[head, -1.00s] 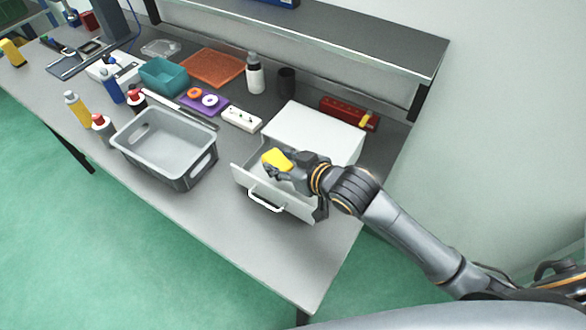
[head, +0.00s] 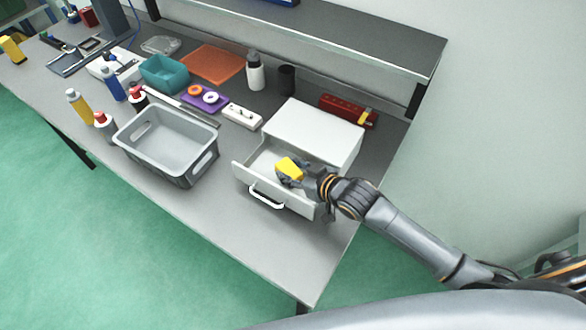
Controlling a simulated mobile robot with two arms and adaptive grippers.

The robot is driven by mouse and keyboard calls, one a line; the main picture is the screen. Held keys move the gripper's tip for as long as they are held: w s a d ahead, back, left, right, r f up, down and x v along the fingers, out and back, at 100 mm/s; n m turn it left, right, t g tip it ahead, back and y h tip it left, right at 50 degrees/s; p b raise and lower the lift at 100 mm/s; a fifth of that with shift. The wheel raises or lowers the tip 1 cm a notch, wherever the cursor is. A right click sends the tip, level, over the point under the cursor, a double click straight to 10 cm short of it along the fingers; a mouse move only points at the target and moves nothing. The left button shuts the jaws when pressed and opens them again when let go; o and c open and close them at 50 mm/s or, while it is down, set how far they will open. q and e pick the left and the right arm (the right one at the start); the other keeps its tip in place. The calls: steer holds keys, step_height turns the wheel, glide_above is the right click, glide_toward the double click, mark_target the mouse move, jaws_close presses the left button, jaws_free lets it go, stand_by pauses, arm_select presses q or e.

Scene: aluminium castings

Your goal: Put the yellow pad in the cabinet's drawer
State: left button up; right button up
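The yellow pad (head: 288,168) is at the fingers of my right gripper (head: 286,174), which is shut on it. The pad and gripper are over the open drawer (head: 258,163) of the white cabinet (head: 314,131). They look low, within the drawer's outline; I cannot tell whether the pad touches the drawer floor. The drawer is pulled out toward the front, with its white handle (head: 266,198) on the front panel. My gripper and wrist hide part of the drawer's right side. My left gripper is not in view.
A grey crate (head: 178,174) stands left of the drawer. A white power strip (head: 242,115), a purple tray (head: 207,106), bottles and a dark cup (head: 286,79) stand further back. A red box (head: 345,111) lies behind the cabinet. The bench's front right corner is clear.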

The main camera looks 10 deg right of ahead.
steer(key=shift+o, duration=0.5)
steer(key=shift+s+r, duration=0.1)
steer(key=b+v, duration=0.1)
steer(key=v, duration=0.9)
steer(key=shift+s+d+b, duration=0.2)
steer(key=shift+s+b, duration=0.05)
steer(key=shift+b, duration=0.05)
steer(key=shift+s+d+r, duration=0.25)
steer(key=shift+s+r, duration=0.2)
